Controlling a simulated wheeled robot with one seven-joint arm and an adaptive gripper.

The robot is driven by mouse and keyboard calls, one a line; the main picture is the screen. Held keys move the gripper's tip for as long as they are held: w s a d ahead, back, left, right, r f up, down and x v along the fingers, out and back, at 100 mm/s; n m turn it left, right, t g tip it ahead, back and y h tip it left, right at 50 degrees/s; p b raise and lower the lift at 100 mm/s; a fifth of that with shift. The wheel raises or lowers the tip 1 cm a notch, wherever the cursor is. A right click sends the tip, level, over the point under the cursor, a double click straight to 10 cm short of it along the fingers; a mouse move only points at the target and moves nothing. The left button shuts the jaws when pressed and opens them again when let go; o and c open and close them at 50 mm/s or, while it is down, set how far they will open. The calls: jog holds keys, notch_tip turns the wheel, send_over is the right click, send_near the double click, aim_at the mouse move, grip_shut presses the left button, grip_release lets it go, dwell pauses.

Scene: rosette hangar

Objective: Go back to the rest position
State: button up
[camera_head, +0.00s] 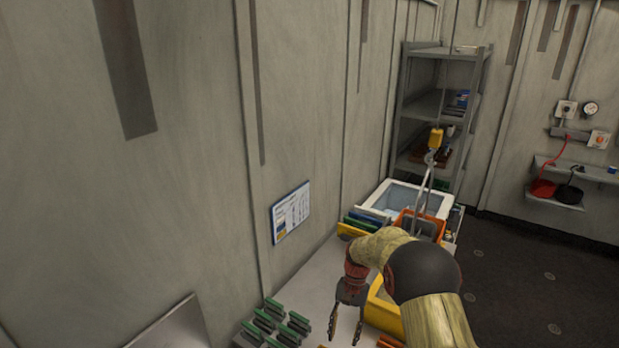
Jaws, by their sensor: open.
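My gripper (346,318) hangs from my arm over the workbench (300,290), low in the picture. Its two fingers point down and stand apart, with nothing seen between them. My arm reaches in from the bottom right and covers part of the bench and of a yellow bin (382,312). The lower part of the bench is cut off by the picture's edge.
Several green pieces (273,322) stand left of my gripper. Behind my arm are an orange bin (408,217) and a white-rimmed box (382,200). A grey shelf unit (402,125) stands at the back. The wall closes off the left; dark floor (540,290) is open at right.

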jog(key=s+d+r+n+t+h+b, duration=0.1)
jog(key=s+d+r+n+t+b, duration=0.3)
jog(key=s+r, duration=1)
jog(key=s+d+r+t+b, duration=0.1)
jog(key=s+d+t+b, duration=0.1)
jog(key=s+b, duration=0.3)
jog(key=s+d+r+t+b, duration=0.2)
jog(key=s+t+b, duration=0.1)
jog(key=s, duration=1.1)
jog(key=shift+r+h+b, duration=0.3)
jog(key=shift+h+b, duration=0.1)
jog(key=shift+b, duration=0.5)
jog(key=shift+s+d, duration=0.1)
